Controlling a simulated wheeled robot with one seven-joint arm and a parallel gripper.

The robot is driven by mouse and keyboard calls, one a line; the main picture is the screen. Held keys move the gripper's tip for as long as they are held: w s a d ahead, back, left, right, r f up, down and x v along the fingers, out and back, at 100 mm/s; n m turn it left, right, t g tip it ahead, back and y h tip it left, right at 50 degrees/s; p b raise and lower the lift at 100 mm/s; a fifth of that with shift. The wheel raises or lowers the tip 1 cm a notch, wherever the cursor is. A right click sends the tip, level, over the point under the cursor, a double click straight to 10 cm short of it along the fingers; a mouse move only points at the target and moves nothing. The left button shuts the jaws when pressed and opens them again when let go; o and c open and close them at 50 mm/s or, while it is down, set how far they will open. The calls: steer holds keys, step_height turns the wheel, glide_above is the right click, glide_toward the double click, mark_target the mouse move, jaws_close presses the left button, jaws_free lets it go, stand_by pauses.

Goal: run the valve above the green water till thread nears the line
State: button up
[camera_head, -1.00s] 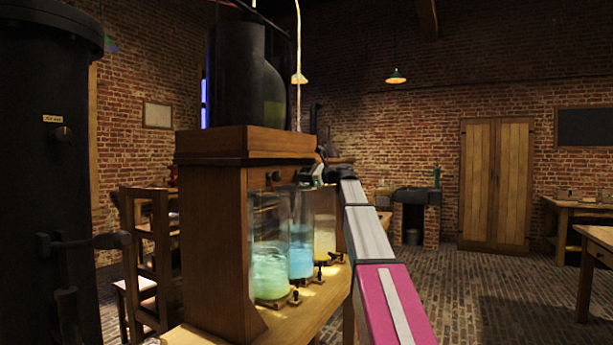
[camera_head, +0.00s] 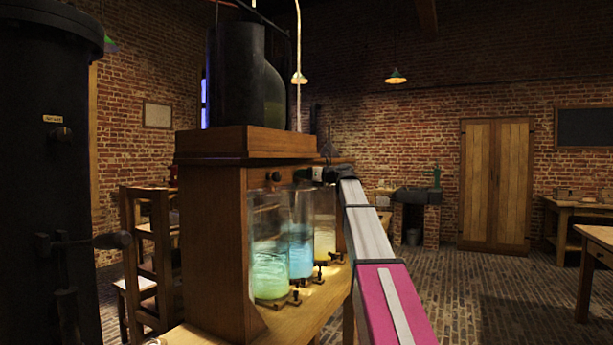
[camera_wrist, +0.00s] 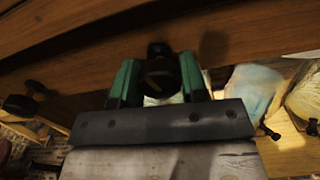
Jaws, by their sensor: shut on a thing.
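The jar of green water (camera_head: 270,272) is the nearest of three glass jars in a row under a wooden cabinet; its water fills roughly the lower half. My gripper (camera_wrist: 160,75) is shut on a black valve knob (camera_wrist: 158,52) at the wooden front. In the wrist view, a pale patch of jar shows under my fingers and the blue jar (camera_wrist: 255,88) lies to their right. The head view shows my gripper (camera_head: 312,174) from the side, at the height of the jar rims. I cannot make out a thread or the line on the glass.
The blue jar (camera_head: 300,250) and a pale yellow jar (camera_head: 325,240) stand beyond the green one, with small black taps at their feet. A large dark bottle (camera_head: 245,80) sits on the cabinet (camera_head: 215,240). A black cylinder (camera_head: 50,170) stands at left.

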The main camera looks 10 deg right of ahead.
steer(key=shift+m, duration=1.8)
steer(key=o, duration=1.1)
steer(key=v, duration=0.5)
